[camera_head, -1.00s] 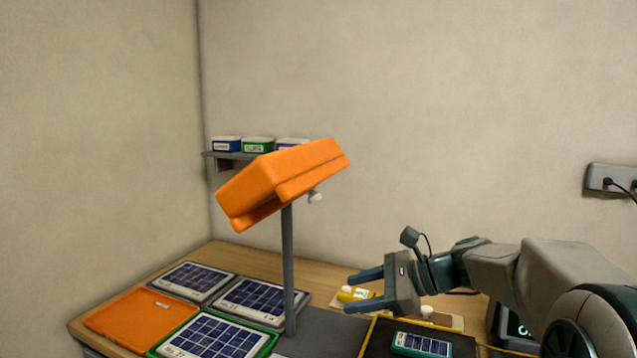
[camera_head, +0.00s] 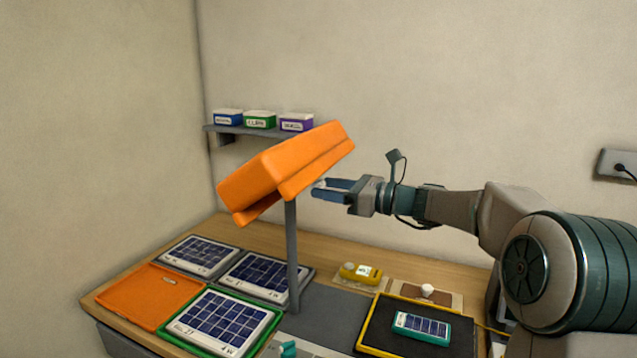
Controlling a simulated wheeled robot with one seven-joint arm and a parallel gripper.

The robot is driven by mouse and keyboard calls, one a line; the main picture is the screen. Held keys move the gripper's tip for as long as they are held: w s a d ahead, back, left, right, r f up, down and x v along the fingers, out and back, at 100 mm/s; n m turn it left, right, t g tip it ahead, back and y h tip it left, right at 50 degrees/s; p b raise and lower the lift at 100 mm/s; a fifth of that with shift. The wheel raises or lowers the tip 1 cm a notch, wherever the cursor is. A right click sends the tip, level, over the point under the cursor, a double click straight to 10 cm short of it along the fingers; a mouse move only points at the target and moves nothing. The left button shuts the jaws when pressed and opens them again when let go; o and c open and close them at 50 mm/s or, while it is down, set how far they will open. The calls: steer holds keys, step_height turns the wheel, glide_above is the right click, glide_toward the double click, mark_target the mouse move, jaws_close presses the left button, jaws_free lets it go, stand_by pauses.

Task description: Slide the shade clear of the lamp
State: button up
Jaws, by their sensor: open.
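The orange shade (camera_head: 285,170) sits tilted on top of a grey upright post (camera_head: 292,255); it looks like a folded orange hood. The lamp part under the shade is hidden from this side. My gripper (camera_head: 318,190) is open beside the shade's lower right edge, its fingers pointing left. A small pale knob that shows under the shade in the earlier view is now at or behind the fingertips. I cannot tell whether the fingers touch it.
Solar panels (camera_head: 215,318) and an orange panel (camera_head: 152,298) cover the desk's left side. A yellow meter (camera_head: 361,273), a board with a white knob (camera_head: 427,291) and a black tray (camera_head: 377,323) with a small teal-framed panel (camera_head: 421,327) lie right. A wall shelf (camera_head: 250,131) holds three boxes.

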steer(key=shift+x, duration=1.45)
